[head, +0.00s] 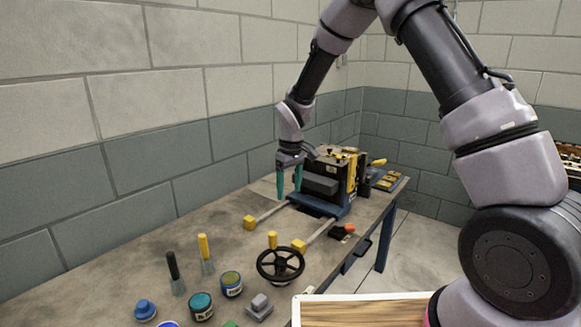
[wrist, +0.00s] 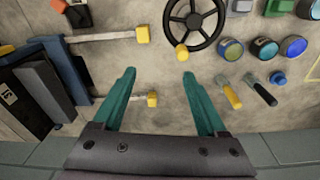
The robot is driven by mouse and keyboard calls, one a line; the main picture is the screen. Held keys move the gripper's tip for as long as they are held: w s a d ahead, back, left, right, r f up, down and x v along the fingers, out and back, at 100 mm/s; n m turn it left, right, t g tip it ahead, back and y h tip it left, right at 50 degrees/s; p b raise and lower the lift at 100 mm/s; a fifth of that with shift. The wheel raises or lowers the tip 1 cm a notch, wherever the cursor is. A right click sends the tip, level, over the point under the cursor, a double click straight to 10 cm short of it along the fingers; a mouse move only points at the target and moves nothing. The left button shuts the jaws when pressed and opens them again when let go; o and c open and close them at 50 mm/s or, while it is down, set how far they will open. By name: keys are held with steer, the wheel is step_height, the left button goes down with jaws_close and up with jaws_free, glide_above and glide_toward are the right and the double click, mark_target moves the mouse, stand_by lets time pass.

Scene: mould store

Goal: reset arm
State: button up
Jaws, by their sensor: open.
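My gripper (head: 289,180) hangs at the end of my arm over the bench, beside the dark block of a machine. The machine (head: 345,180) is dark with yellow parts and stands on a blue base. Two rods with yellow ends reach out from it, one yellow end (head: 249,222) near the gripper and another (head: 299,245) farther right. They also show in the wrist view (wrist: 143,34).
A black handwheel (head: 281,265) with a yellow knob stands on the bench (head: 130,265). Several round tins, including a teal one (head: 202,305), and two brushes, one yellow-handled (head: 205,250), are near the front. A block wall runs along the left. A wooden-topped surface (head: 360,312) is at the lower right.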

steer(key=s+d+r+m+t+y, duration=0.1)
steer(key=s+d+r+m, duration=0.2)
steer(key=d+r, duration=0.7)
steer(key=s+d+r+m+t, duration=0.2)
steer(key=s+d+r+m, duration=0.3)
steer(key=r, duration=0.8)
steer(key=s+d+r+m+t, duration=0.1)
steer(key=s+d+r, duration=0.3)
steer(key=s, duration=0.4)
steer(key=s+d+r+m+t, duration=0.2)
steer(key=s+d+r+m, duration=0.1)
steer(key=s+d, duration=0.3)
steer(key=shift+s+d+r+m+t+y, duration=0.35)
steer(key=shift+s+r, duration=0.25)
steer(key=shift+s, duration=0.65)
